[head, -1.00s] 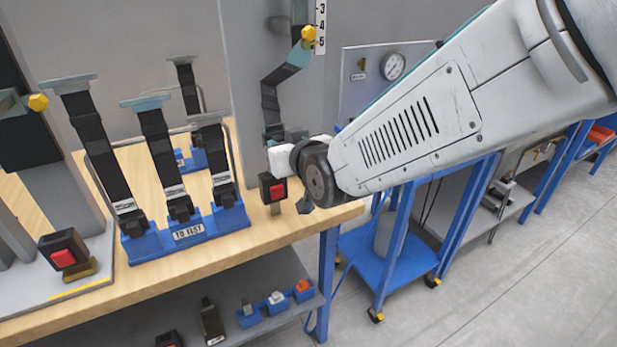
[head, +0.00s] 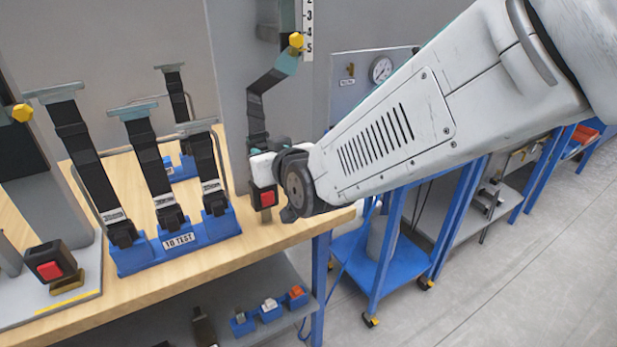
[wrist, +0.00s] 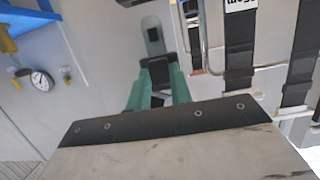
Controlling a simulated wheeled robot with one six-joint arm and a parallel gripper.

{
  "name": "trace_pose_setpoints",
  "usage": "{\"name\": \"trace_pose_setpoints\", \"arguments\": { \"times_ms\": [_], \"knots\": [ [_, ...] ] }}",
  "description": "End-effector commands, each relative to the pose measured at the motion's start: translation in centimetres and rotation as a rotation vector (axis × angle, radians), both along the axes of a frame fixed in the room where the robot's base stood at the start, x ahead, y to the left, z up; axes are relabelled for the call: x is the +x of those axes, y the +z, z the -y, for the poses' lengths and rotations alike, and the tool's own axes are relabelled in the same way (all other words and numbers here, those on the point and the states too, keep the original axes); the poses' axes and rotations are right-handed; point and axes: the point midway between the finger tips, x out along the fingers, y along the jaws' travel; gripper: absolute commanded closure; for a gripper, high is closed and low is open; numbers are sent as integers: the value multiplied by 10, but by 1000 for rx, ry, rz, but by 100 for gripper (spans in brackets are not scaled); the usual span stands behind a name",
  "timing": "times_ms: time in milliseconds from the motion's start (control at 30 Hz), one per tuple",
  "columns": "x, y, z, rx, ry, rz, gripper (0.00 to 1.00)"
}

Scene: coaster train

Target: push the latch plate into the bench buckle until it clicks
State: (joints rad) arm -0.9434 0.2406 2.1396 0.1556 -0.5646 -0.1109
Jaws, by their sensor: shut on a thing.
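The bench buckle (head: 266,197) is a black block with a red button near the bench's right end. My gripper (head: 262,165) is just above it in the head view, its fingers mostly hidden by my wrist. In the wrist view my teal fingers (wrist: 161,75) are shut on the dark base of the latch plate (wrist: 153,38). Its grey slotted tongue sticks out past the fingertips. A black strap (head: 256,110) runs from the grey post down to my gripper. I cannot tell whether the tongue touches the buckle's mouth.
A blue "TO TEST" rack (head: 180,242) with upright black straps stands left of the buckle. Another red-button buckle (head: 50,264) is at far left. A gauge panel (head: 360,90) is behind. A blue cart (head: 385,275) stands right of the bench (head: 300,228).

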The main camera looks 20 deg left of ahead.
Motion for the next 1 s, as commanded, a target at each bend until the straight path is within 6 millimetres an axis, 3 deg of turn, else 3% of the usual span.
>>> {"name": "trace_pose_setpoints", "arguments": {
  "times_ms": [567, 1000],
  "knots": [
    [0, 0, 0, 1, 0, 1, 100],
    [0, -11, 0, -1, 0, -1, 100]
  ]
}}
